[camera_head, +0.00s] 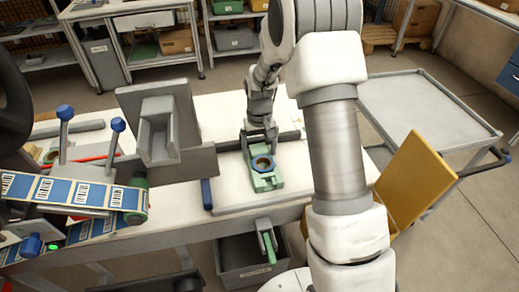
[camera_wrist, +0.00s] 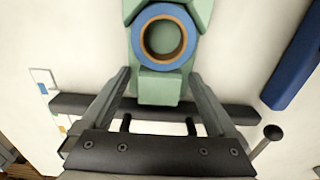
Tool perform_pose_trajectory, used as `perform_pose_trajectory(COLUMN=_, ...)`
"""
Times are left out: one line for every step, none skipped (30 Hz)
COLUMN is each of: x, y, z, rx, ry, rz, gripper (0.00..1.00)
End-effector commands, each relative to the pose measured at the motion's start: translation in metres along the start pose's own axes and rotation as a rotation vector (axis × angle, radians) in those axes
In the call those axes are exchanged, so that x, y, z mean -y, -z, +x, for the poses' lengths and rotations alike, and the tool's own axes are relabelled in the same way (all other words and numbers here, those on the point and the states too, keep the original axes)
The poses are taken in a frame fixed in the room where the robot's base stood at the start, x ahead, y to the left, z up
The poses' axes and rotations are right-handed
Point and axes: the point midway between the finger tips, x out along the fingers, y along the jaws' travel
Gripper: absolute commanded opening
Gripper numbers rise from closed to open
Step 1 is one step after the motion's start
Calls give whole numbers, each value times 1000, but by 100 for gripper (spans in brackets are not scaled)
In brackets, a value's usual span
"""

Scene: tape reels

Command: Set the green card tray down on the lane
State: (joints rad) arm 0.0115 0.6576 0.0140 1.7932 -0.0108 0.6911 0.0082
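The green card tray (camera_head: 265,181) is a pale green block with a blue-rimmed ring on it. It lies over the white surface in the middle of the bench; I cannot tell whether it touches that surface. My gripper (camera_head: 261,140) points down at the tray's far end, its two fingers on either side of it. In the wrist view, the tray's narrow end (camera_wrist: 160,88) lies between my fingertips (camera_wrist: 161,74). Contact between fingers and tray is unclear. I cannot make out which part of the bench is the lane.
A dark bar (camera_wrist: 68,104) crosses the white surface under my fingers. A blue bar (camera_wrist: 297,62) lies to the right there. A grey upright fixture (camera_head: 168,130) stands left of the tray. A yellow panel (camera_head: 415,178) and a grey cart (camera_head: 425,112) are at the right. A dark bin (camera_head: 238,262) sits below.

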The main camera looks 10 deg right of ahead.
Motion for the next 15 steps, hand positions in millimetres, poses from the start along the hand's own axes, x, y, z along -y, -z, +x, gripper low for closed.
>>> perform_pose_trajectory(x=0, y=0, z=0, rx=0, ry=0, rz=0, gripper=94)
perform_pose_trajectory(x=0, y=0, z=0, rx=0, ry=0, rz=0, gripper=94)
perform_pose_trajectory(x=0, y=0, z=0, rx=0, ry=0, rz=0, gripper=94)
perform_pose_trajectory(x=0, y=0, z=0, rx=0, ry=0, rz=0, gripper=94)
perform_pose_trajectory(x=0, y=0, z=0, rx=0, ry=0, rz=0, gripper=94)
perform_pose_trajectory(x=0, y=0, z=-1, rx=0, ry=0, rz=0, gripper=94)
perform_pose_trajectory(x=0, y=0, z=-2, rx=0, ry=0, rz=0, gripper=94)
perform_pose_trajectory(x=0, y=0, z=-4, rx=0, ry=0, rz=0, gripper=94)
perform_pose_trajectory(x=0, y=0, z=-6, rx=-1, ry=0, rz=0, gripper=94)
perform_pose_trajectory(x=0, y=0, z=-10, rx=-2, ry=0, rz=0, gripper=94)
perform_pose_trajectory(x=0, y=1, z=-14, rx=-3, ry=0, rz=0, gripper=94)
perform_pose_trajectory(x=0, y=1, z=-21, rx=-4, ry=0, rz=0, gripper=94)
perform_pose_trajectory(x=0, y=1, z=-27, rx=-4, ry=0, rz=0, gripper=94)
perform_pose_trajectory(x=0, y=1, z=-33, rx=-4, ry=0, rz=0, gripper=94)
perform_pose_trajectory(x=0, y=1, z=-42, rx=-5, ry=0, rz=0, gripper=94)
